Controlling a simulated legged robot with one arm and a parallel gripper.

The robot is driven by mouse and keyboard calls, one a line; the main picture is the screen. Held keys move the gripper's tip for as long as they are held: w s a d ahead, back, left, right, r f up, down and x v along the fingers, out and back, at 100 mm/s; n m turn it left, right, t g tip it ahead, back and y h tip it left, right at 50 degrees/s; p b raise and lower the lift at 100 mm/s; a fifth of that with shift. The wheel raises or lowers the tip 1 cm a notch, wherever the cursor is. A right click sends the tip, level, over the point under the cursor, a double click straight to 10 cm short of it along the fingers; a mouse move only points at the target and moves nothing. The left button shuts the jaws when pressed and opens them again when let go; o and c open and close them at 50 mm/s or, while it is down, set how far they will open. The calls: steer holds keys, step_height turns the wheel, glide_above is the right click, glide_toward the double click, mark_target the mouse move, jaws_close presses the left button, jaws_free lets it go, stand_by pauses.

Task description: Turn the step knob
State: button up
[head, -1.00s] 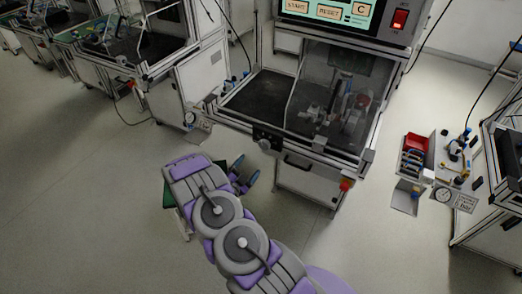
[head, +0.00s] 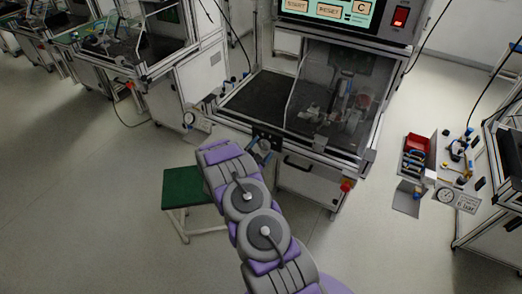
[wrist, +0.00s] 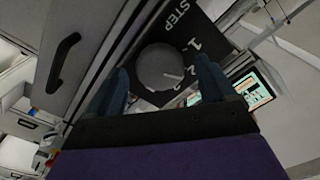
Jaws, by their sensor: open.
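The step knob (wrist: 162,66) is a round dark grey knob on a black plate (wrist: 205,40) marked STEP with white digits. It shows in the wrist view, and a short pale mark on it points toward the lower right. My gripper (wrist: 164,82) is open, with one blue-grey finger on each side of the knob in the picture. I cannot tell whether either finger touches it. In the head view my gripper (head: 264,146) is at the front of the test station, by the black plate (head: 262,131). My gripper largely hides the knob there.
The station has a drawer with a dark handle (head: 303,167) and a red button (head: 346,186) below. A lit touch screen (head: 328,10) is above. A green stool (head: 187,187) stands left of my arm. A red tool bin (head: 416,143) is to the right.

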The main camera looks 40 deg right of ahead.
steer(key=c, duration=1.1)
steer(key=shift+o, duration=0.2)
steer(key=shift+n+p, duration=0.3)
steer(key=n+p, duration=0.2)
steer(key=n, duration=0.1)
steer(key=shift+p, duration=0.35)
steer(key=n+p, duration=0.2)
steer(key=n, duration=0.3)
steer(key=shift+f, duration=0.1)
steer(key=o, duration=1.1)
steer(key=shift+w, duration=0.1)
steer(key=shift+c, duration=0.2)
